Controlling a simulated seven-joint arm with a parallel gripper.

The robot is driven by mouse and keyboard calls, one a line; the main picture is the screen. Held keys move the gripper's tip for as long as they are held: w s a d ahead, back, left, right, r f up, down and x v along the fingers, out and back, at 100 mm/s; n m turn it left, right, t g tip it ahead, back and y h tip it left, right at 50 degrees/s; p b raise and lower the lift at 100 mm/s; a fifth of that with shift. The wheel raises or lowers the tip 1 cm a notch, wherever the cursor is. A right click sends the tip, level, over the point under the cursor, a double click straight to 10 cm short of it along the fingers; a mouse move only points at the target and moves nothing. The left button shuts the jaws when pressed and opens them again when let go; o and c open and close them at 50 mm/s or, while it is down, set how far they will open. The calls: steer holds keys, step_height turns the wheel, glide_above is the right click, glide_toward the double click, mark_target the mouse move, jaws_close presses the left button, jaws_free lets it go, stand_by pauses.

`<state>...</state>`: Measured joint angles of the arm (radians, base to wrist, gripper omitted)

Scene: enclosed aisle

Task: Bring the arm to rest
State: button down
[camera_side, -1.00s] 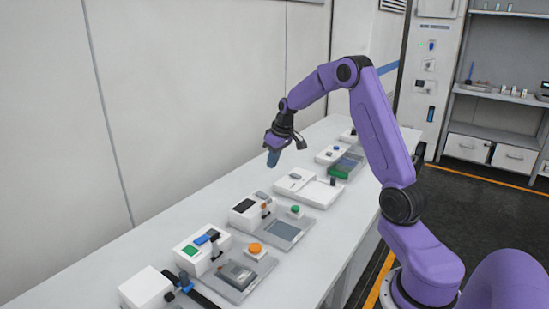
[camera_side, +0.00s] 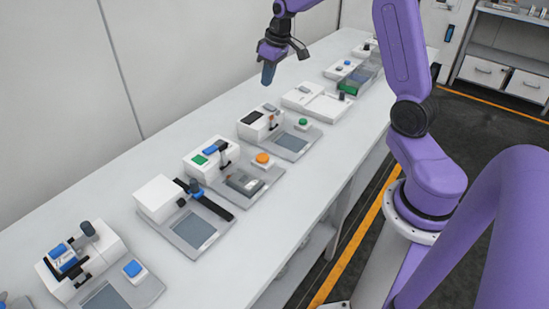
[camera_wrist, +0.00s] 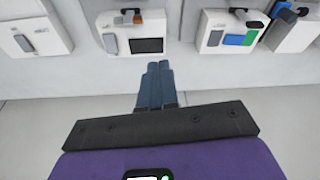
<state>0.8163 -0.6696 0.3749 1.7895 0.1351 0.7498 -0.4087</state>
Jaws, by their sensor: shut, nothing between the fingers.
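My gripper (camera_side: 268,73) hangs from the purple arm above the far half of the white bench (camera_side: 262,218), with its fingers pointing down. It is apart from the bench and from everything on it. In the wrist view its blue-grey fingers (camera_wrist: 157,82) are together with nothing between them. My arm is bent at the elbow, and its upper part runs out of the top of the side view.
A row of devices stands on the bench: one with an orange button (camera_side: 263,158), one with a green button (camera_side: 303,122), one with a blue button (camera_side: 133,269). A wall (camera_side: 180,50) runs behind. Shelving (camera_side: 510,50) stands at the right.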

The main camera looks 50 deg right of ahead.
steer(key=s+a+r+n+g, duration=0.2)
steer(key=s+a+n, duration=0.3)
steer(key=s+a, duration=1)
steer(key=s+a+n, duration=0.2)
steer(key=s, duration=0.7)
steer(key=s+a+n, duration=0.2)
steer(key=s+n, duration=0.1)
steer(key=s, duration=0.7)
steer(key=shift+a+f+n+g, duration=0.15)
steer(key=shift+f+n+g, duration=0.15)
steer(key=shift+f, duration=0.15)
